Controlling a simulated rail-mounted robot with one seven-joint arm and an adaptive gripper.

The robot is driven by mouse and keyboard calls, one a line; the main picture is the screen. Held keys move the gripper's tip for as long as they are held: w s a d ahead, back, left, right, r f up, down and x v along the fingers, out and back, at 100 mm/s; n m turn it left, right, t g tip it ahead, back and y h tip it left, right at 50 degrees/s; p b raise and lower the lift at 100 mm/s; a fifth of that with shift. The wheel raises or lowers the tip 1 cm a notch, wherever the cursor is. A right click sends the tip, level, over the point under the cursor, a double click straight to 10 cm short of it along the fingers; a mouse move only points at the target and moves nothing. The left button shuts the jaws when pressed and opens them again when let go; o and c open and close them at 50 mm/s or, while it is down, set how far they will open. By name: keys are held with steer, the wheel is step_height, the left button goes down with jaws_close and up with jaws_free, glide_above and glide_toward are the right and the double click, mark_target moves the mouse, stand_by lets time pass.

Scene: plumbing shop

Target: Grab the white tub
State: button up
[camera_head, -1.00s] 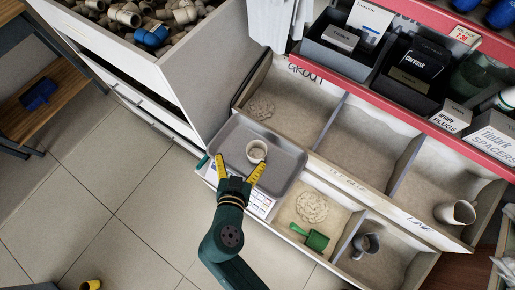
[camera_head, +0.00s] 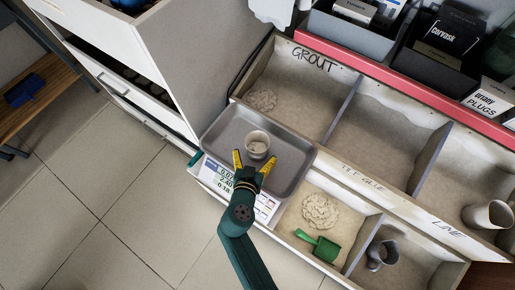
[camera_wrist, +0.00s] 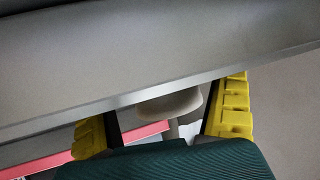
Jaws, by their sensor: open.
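The white tub (camera_head: 257,146), a small round cup with some pale stuff inside, stands upright on the grey tray (camera_head: 217,136) of a scale. My gripper (camera_head: 253,163) is open and empty, just on the near side of the tub in the head view. Its two yellow-tipped fingers point towards the tub, which lies roughly between their lines. I cannot tell whether they touch it. In the wrist view both yellow fingers (camera_wrist: 162,118) stand apart. A pale rounded thing, probably the tub (camera_wrist: 170,104), shows partly between them, its upper part hidden by a large grey surface.
The scale's display panel (camera_head: 221,181) is at the tray's near side. Wooden bins hold a grout heap (camera_head: 263,101), a powder heap (camera_head: 320,211), a green scoop (camera_head: 322,247), a grey cup (camera_head: 382,254) and a pale cup (camera_head: 489,214). A tall cabinet (camera_head: 190,60) rises behind left.

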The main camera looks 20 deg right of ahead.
mark_target(259, 141)
steer(key=b+x, duration=0.1)
steer(key=x, duration=0.3)
steer(key=shift+w+d+b, duration=0.3)
steer(key=shift+d+b, duration=0.05)
steer(key=shift+b, duration=0.05)
steer(key=shift+s+a, duration=0.1)
steer(key=shift+s, duration=0.1)
steer(key=shift+c, duration=0.2)
steer(key=c, duration=1.1)
